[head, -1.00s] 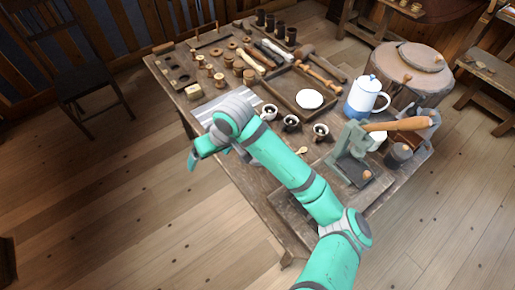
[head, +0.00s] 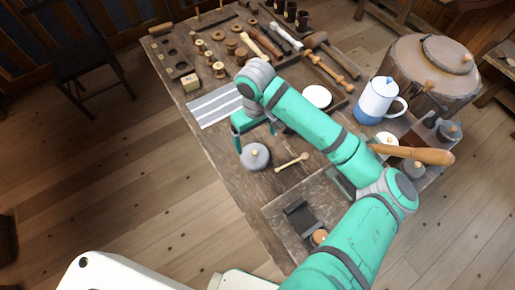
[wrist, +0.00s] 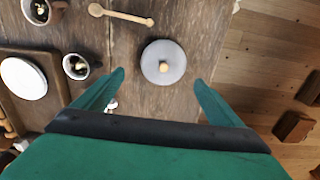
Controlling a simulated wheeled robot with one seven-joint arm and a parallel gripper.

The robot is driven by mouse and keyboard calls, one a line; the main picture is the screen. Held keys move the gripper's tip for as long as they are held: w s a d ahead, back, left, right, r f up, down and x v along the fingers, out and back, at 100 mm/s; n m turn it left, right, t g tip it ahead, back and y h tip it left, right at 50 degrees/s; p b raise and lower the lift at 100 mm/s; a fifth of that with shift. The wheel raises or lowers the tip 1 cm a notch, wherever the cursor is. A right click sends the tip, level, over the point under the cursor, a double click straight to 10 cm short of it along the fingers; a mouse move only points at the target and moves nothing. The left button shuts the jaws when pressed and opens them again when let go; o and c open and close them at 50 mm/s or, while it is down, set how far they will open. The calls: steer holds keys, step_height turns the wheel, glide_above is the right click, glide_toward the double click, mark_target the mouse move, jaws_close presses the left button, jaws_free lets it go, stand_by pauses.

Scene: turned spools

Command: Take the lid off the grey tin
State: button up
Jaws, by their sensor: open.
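The grey tin (head: 256,158) stands near the table's left front edge in the head view, round and grey with a small wooden knob on its lid. In the wrist view the lid (wrist: 152,52) shows from above as a grey disc, and the knob (wrist: 164,67) is at its middle. The lid covers the tin's top, and the tin's sides are mostly hidden. My gripper (head: 254,138) is open above the tin. In the wrist view my gripper (wrist: 159,78) has its two fingertips apart, one to each side below the disc, holding nothing.
A wooden spoon (head: 292,162) lies right of the tin. A striped cloth (head: 214,106) lies beyond it. A blue-and-white pot (head: 377,101) stands farther right. The table edge is close.

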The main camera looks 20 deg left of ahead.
mark_target(254, 152)
steer(key=f, duration=0.1)
steer(key=s+f, duration=0.1)
steer(key=f, duration=0.1)
steer(key=shift+a, duration=0.2)
steer(key=shift+w+f, duration=0.2)
steer(key=shift+f, duration=2.5)
steer(key=c, duration=1.3)
